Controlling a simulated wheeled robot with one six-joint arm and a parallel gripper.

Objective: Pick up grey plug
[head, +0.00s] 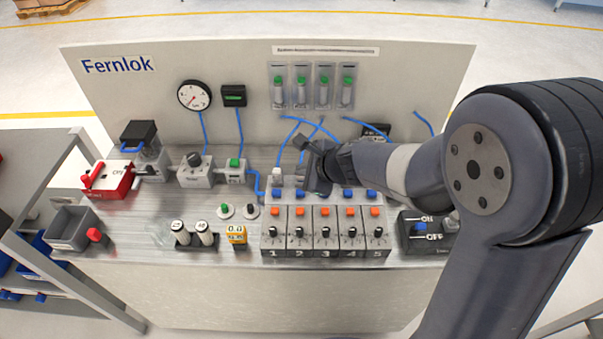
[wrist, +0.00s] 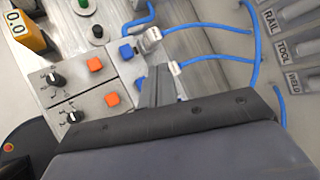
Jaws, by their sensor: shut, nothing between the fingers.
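My gripper (head: 320,186) is over the back of the numbered valve row (head: 325,236), and its fingers are together and empty. In the wrist view the shut fingers (wrist: 158,78) point toward the tube connections behind the blue buttons. A light grey plug-like fitting (wrist: 150,37) on a blue tube sits beyond the fingertips. Another pale fitting (wrist: 175,68) is just right of the fingertips; I cannot tell whether they touch it. A pale upright fitting (head: 277,175) shows at the row's left end in the head view. I cannot tell which one is the task's grey plug.
Blue tubes (wrist: 208,26) loop from the fittings toward the back panel (head: 420,75). A yellow meter (head: 236,234) stands left of the valves, and a black switch box (head: 425,234) right. A red box (head: 107,180) and grey bin (head: 70,230) are farther left.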

